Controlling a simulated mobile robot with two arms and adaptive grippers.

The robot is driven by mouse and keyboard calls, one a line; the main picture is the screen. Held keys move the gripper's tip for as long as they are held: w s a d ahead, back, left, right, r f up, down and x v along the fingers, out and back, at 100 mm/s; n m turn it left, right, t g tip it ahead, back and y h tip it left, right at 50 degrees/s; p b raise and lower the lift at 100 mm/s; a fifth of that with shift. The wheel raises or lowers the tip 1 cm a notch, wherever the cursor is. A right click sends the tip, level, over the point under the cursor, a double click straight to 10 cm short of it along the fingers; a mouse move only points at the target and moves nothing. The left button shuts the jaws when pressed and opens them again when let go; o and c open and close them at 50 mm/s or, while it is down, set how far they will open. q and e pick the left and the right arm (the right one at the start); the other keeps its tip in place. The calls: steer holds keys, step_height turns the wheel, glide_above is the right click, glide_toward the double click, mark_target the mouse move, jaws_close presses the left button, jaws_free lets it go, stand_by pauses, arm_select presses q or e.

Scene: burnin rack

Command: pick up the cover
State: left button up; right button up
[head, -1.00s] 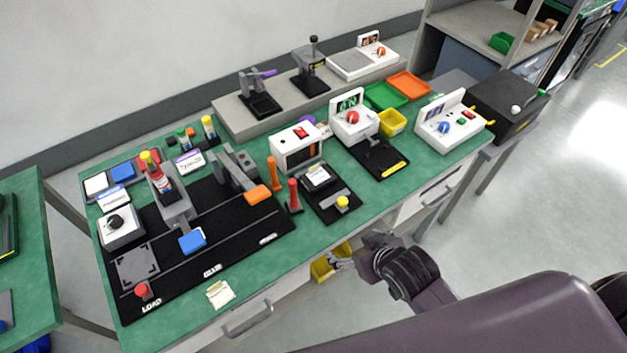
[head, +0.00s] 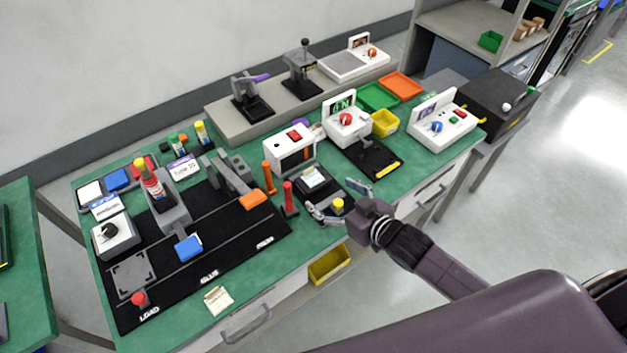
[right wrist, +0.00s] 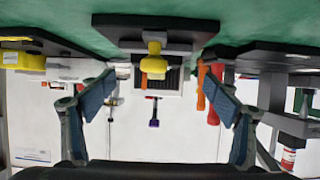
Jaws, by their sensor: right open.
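No part is plainly marked as the cover, so I cannot tell for sure which it is. A small black fixture (head: 316,180) with a pale square on top and a yellow knob (head: 338,204) stands at the table's front edge. My right gripper (head: 341,200) is open, its fingers spread to either side of the yellow knob. In the right wrist view the knob (right wrist: 153,66) shows between and beyond the open fingers (right wrist: 157,90), with nothing held. Whether a finger touches the fixture is unclear. My left gripper is not in view.
A red post (head: 288,198) and an orange post (head: 269,177) stand close left of the fixture. A black stand with a yellow bar (head: 387,170) is to its right. A yellow bin (head: 329,265) is below the table edge. A white box (head: 290,149) is behind.

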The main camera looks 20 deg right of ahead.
mark_target(316, 181)
steer(key=shift+w+r+t, duration=0.25)
steer(key=shift+w+t, duration=0.05)
steer(key=shift+w, duration=0.2)
steer(key=shift+w+a+f, duration=0.1)
steer(key=shift+w+a, duration=0.1)
steer(key=shift+w, duration=0.05)
steer(key=shift+d+f+p+x, duration=0.15)
steer(key=shift+p+x, duration=0.2)
steer(key=shift+x, duration=1.35)
steer(key=shift+d+f+p+x, duration=0.15)
steer(key=shift+p+x, duration=0.15)
steer(key=shift+x, duration=1.4)
steer(key=shift+s, duration=0.1)
steer(key=c, duration=1.3)
